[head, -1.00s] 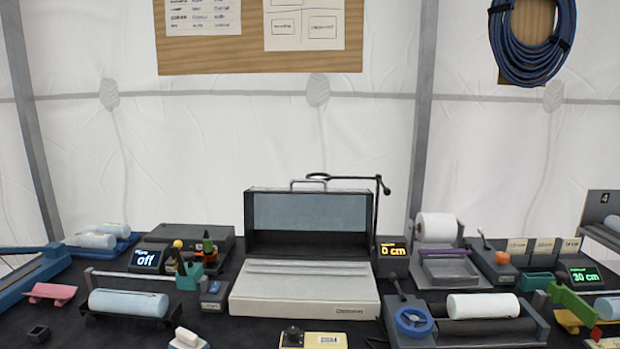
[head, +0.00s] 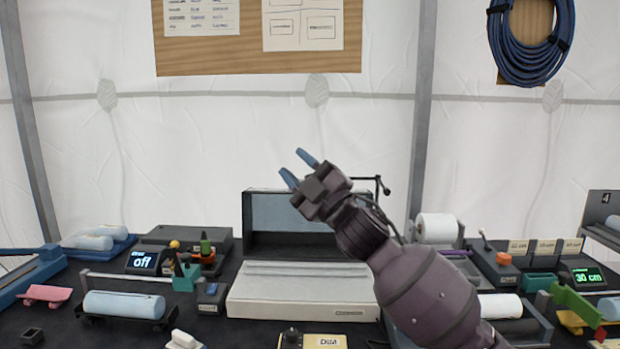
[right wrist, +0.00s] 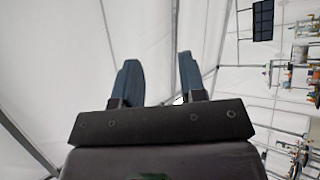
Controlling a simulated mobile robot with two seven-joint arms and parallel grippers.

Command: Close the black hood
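The black hood (head: 262,212) stands raised at the back of a pale box-shaped base (head: 300,306), its blue-grey inside facing me. Its top handle is hidden behind my right arm. My right gripper (head: 298,169) is in front of and just above the hood's top edge in the head view, fingers pointing up and left. Its two blue fingers are apart with nothing between them, as the right wrist view (right wrist: 160,82) also shows. I cannot tell how far the gripper is from the hood in depth. My left gripper is not in view.
A thin dark stand arm (head: 381,186) rises right of the hood. Left are an "off" display (head: 143,261), small tools and a blue roll (head: 124,304).

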